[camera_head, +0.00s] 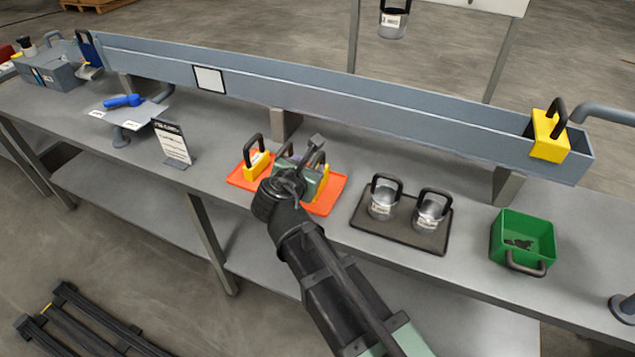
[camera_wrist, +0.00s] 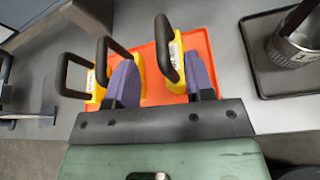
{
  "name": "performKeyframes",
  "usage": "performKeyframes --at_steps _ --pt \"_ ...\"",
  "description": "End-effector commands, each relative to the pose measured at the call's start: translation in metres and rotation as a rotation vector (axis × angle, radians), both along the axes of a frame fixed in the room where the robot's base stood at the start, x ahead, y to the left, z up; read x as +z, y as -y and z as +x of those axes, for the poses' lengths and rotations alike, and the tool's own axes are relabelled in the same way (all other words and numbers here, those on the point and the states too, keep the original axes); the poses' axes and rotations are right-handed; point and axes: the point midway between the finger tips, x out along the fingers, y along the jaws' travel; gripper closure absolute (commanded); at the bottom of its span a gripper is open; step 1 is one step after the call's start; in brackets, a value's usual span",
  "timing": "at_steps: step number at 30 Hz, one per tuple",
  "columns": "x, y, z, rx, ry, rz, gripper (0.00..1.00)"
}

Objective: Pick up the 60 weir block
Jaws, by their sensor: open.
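Several yellow weir blocks with black loop handles are on an orange mat (camera_head: 238,180). The left block (camera_head: 258,164) shows clearly in the head view; the others are partly hidden by my gripper (camera_head: 305,178). In the wrist view, the left block (camera_wrist: 94,86) carries a small label, too small to read. The middle block (camera_wrist: 137,62) is behind my left finger, and the right block (camera_wrist: 178,60) is behind my right finger. My gripper is open and empty above the mat, with orange mat showing between the fingers. I cannot tell which block is the 60.
Another yellow block (camera_head: 549,138) sits on the right end of the long grey trough (camera_head: 330,95) behind. A dark tray (camera_head: 400,230) with two metal cups and a green bin (camera_head: 522,240) stand to the right. A sign (camera_head: 172,143) stands to the left.

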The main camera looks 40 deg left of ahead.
Motion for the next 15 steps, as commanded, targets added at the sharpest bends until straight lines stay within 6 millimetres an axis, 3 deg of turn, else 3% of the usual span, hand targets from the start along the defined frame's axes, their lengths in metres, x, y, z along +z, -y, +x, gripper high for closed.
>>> performKeyframes --at_steps 5,12,15 --pt "-0.004 -0.001 0.007 -0.001 0.0 0.0 0.52" --pt "-0.024 -0.011 0.044 -0.002 0.0 0.0 0.52" --pt "-0.024 -0.011 0.049 0.0 0.0 0.001 0.52"
